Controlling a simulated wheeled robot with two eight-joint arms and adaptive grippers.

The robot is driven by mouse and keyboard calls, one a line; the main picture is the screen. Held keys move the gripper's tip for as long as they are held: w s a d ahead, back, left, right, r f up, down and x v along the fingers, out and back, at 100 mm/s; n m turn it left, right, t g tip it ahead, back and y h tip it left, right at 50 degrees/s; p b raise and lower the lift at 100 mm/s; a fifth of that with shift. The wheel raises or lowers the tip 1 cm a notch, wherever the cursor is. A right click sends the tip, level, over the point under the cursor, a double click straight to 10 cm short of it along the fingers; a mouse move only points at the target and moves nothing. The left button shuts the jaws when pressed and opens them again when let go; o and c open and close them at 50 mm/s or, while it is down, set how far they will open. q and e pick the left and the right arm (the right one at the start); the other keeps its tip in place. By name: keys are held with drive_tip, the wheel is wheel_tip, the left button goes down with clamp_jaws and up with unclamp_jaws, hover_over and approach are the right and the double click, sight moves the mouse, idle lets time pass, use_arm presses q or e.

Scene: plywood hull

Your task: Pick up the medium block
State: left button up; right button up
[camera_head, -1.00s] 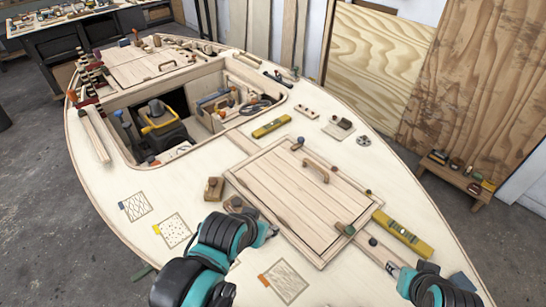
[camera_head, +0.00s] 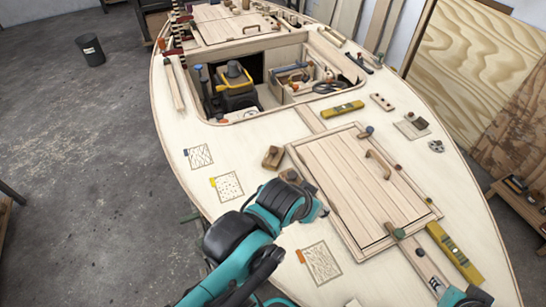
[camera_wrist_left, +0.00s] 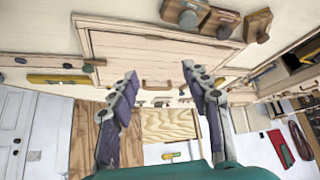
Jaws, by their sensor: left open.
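Two brown wooden blocks sit on the deck left of the hatch: one (camera_head: 272,157) in clear view and a darker one (camera_head: 290,175) partly hidden behind my left arm. In the left wrist view, three blocks of differing size stand along the top edge: a greenish-ended one (camera_wrist_left: 185,14), a middle one (camera_wrist_left: 220,22) and one at right (camera_wrist_left: 257,25). I cannot tell for sure which is the medium block. My left gripper (camera_head: 322,210) is over the hatch's left edge; its spread, empty fingers (camera_wrist_left: 160,75) are apart from the blocks. My right gripper (camera_head: 437,284) shows only partly at bottom right.
The hatch (camera_head: 365,190) with a wooden handle fills the deck's middle. Yellow levels lie beyond it (camera_head: 342,109) and at its right (camera_head: 455,252). The open cockpit (camera_head: 255,115) holds tools. Small patterned panels (camera_head: 227,186) lie at left. Bare deck surrounds the blocks' left side.

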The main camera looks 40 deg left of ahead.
use_arm(q)
drive_tip(key=shift+o, duration=0.2)
drive_tip(key=n+g+p, duration=0.2)
drive_tip(key=n+g, duration=0.5)
drive_tip(key=n, duration=1.2)
hover_over(274, 150)
wheel_tip(274, 150, down, 9)
drive_tip(key=shift+s+a+f, duration=0.1)
wheel_tip(274, 150, down, 3)
drive_tip(key=shift+r+b, duration=0.2)
drive_tip(key=shift+b, duration=0.3)
wheel_tip(274, 150, down, 5)
drive_tip(key=shift+f+b, duration=0.2)
drive_tip(key=shift+b, duration=0.85)
drive_tip(key=shift+r, duration=0.1)
drive_tip(key=shift+c, duration=0.3)
